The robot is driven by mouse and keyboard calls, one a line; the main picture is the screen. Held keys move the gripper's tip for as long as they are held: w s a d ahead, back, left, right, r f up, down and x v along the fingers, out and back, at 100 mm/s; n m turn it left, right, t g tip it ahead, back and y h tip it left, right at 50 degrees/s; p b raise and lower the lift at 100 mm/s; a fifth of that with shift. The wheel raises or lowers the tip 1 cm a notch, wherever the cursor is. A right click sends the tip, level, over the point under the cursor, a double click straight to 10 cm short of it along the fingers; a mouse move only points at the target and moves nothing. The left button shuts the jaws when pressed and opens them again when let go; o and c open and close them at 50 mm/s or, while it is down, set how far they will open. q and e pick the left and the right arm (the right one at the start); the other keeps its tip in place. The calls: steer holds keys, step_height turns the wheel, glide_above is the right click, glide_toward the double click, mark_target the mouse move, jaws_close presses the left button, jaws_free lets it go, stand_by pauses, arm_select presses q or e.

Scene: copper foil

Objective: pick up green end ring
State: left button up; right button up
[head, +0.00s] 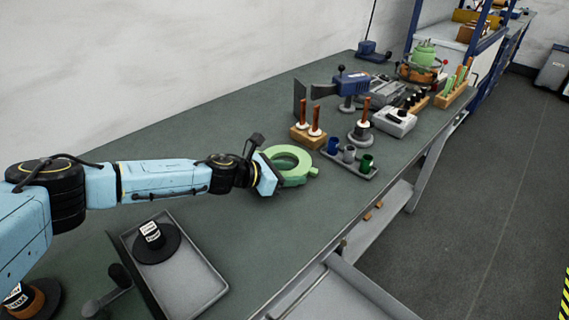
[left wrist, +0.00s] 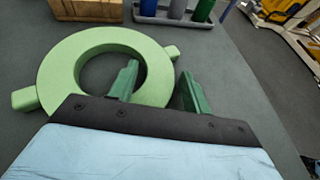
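The green end ring (head: 297,157) lies flat on the dark green bench top, with a small tab on each side. In the left wrist view the ring (left wrist: 62,75) is just ahead of my left gripper (left wrist: 160,72). The two green fingers are spread apart. One finger appears over the ring's centre hole and the other outside its right rim, with part of the rim showing between them. I cannot tell whether either finger touches the ring. In the head view my left gripper (head: 279,183) is at the ring's near-left side and partly covers it. My right gripper is not in view.
A wooden block with copper-coloured rods (head: 309,136) and a grey tray with blue, grey and green cups (head: 352,170) stand beyond the ring. A grey tray (head: 200,290) holding a black spool lies nearer. The bench's right edge is close to the ring. Bench left of the ring is clear.

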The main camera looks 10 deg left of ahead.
arm_select(q)
steer(key=shift+f, duration=0.1)
steer(key=c, duration=0.9)
steer(key=shift+s, duration=0.1)
